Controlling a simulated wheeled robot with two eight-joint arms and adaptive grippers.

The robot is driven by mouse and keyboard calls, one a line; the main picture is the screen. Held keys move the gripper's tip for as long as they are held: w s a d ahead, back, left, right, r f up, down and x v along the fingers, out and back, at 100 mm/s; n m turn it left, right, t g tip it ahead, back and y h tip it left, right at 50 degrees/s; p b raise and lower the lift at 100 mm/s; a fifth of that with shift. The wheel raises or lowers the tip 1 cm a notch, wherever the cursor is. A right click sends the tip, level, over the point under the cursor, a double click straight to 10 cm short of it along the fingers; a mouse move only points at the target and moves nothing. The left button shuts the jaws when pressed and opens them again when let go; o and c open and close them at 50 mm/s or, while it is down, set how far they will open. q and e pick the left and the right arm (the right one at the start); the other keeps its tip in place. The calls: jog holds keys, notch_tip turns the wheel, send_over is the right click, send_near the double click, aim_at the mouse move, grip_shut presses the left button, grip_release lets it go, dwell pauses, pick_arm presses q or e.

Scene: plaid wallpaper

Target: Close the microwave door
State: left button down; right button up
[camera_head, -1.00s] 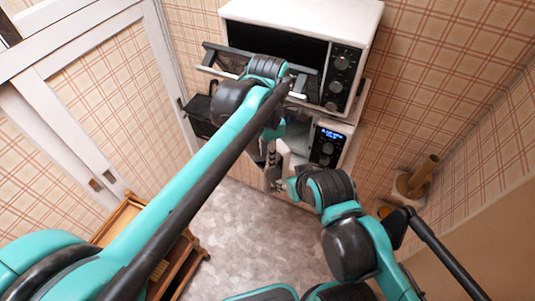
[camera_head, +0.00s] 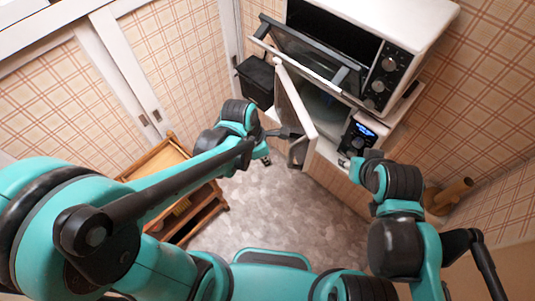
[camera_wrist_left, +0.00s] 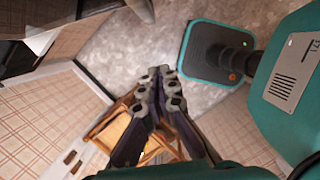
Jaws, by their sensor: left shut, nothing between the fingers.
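The microwave (camera_head: 357,136) is the lower white appliance with a lit blue display in the head view. Its white door (camera_head: 293,98) stands open, swung out to the left and towards me. My left gripper (camera_head: 294,133) is beside the lower part of this door; I cannot tell whether they touch. In the left wrist view the left gripper (camera_wrist_left: 158,77) has its fingers together and empty.
An upper oven (camera_head: 387,65) has its drop-down door (camera_head: 297,52) open above the microwave. A black bin (camera_head: 256,80) stands left of the door. A wooden cart (camera_head: 153,157) is at the left. The grey floor (camera_head: 290,205) between is clear.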

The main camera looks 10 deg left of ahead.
pick_arm(q)
jog(key=w+d+f, duration=0.2)
jog(key=d+f, duration=0.2)
jog(key=shift+d+f, duration=0.15)
jog(key=shift+d, duration=0.2)
jog(key=shift+w, duration=0.1)
